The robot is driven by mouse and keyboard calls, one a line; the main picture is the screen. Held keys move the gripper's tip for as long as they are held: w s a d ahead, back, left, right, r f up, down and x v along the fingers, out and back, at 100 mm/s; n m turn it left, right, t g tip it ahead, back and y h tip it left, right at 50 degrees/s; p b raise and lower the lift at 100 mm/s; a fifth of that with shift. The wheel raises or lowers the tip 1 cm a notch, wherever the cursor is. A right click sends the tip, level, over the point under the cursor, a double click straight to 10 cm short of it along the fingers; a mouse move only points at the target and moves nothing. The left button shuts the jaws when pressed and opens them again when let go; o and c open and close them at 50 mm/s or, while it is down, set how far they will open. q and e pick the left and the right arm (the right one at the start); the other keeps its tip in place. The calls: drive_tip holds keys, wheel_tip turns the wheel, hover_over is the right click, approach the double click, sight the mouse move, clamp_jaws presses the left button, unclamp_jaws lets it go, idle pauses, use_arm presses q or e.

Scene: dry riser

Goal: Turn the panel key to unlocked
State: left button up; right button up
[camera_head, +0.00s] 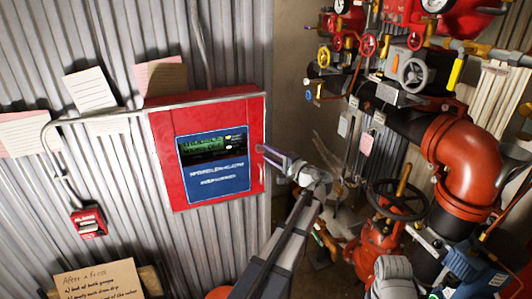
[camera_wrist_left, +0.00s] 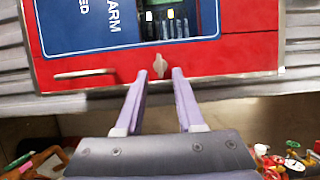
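The red alarm panel (camera_head: 165,155) is fixed to the corrugated wall, with a blue label and a dark display on its front. The small silver panel key (camera_wrist_left: 159,66) sits upright near the panel's red edge in the left wrist view. My left gripper (camera_head: 261,150) is at the panel's right edge. In the left wrist view its purple fingers (camera_wrist_left: 158,73) are open, with their tips on either side of the key and a gap on each side. In the head view I cannot make out the key by the fingers.
A silver handle (camera_wrist_left: 85,74) lies along the same panel edge. A small red alarm box (camera_head: 88,222) hangs lower left. Red pipework (camera_head: 462,160) and valve wheels (camera_head: 396,200) crowd the right. Paper notes (camera_head: 90,90) are on the wall above.

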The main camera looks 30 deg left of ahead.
use_arm(q)
drive_tip(key=v, duration=0.6)
drive_tip(key=shift+f, duration=0.1)
idle(0.3)
drive_tip(key=s+d+f+g+h, duration=0.3)
drive_tip(key=s+d+f+h, duration=0.5)
drive_tip(key=s+d+f, duration=0.3)
drive_tip(key=s+d+f+g+h, duration=0.2)
drive_tip(key=s+d+f+h, duration=0.6)
drive_tip(key=s+d, duration=0.7)
wheel_tip(320, 180, down, 3)
drive_tip(key=d, duration=0.2)
drive_tip(key=shift+d+g, duration=0.4)
